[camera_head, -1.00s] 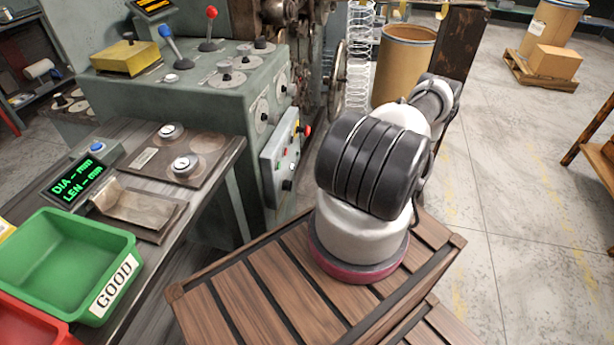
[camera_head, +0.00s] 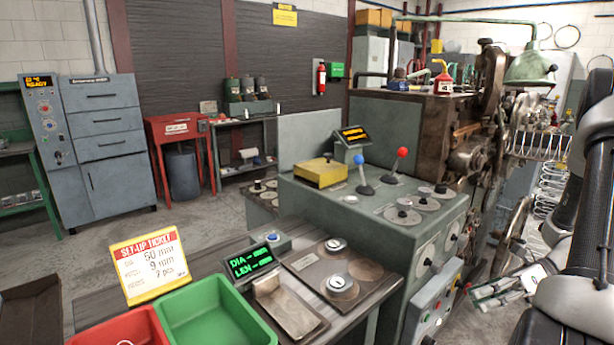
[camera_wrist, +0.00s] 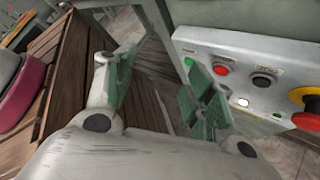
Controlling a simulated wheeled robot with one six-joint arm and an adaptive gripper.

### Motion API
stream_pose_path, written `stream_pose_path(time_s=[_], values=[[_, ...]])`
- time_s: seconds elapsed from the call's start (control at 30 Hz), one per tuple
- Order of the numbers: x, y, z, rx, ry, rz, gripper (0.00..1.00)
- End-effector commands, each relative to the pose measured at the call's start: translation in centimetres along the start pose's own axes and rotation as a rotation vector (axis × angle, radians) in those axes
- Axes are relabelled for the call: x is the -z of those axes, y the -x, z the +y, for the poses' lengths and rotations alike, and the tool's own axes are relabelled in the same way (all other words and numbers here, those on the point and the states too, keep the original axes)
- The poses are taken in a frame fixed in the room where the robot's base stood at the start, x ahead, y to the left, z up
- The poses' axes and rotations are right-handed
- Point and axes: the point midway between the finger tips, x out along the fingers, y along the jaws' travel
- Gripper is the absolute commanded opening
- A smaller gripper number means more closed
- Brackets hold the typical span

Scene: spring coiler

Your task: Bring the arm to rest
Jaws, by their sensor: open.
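My gripper (camera_wrist: 160,92) is open in the wrist view, with its two green-padded fingers apart and nothing between them. A grey control panel (camera_wrist: 255,85) with green, red and black buttons and a red-and-yellow stop knob is just right of the fingers. In the head view my gripper shows at the lower right, beside the control panel (camera_head: 436,300) on the front of the green machine (camera_head: 345,215). My dark arm links run up the right edge and are cut off there.
The bench at the lower left holds a red bin (camera_head: 125,330), a green bin (camera_head: 215,315), a set-up ticket (camera_head: 150,265) and a display (camera_head: 250,262). A tall coiling mechanism (camera_head: 475,130) and coiled springs (camera_head: 545,190) are at the right. Open floor (camera_head: 110,250) lies at the left.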

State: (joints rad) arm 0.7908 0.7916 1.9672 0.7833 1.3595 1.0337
Motion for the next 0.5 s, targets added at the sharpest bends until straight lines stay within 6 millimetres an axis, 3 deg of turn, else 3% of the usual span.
stream_pose_path(time_s=[0.03, 0.2, 0.5], values=[[-1.6, 0.3, 1.5, 0.005, 0.102, 0.072, 0.54], [-5.3, 1.0, 6.3, -0.001, 0.45, 0.299, 0.54], [-9.4, 2.2, 14.6, -0.053, 1.077, 0.68, 0.54]])
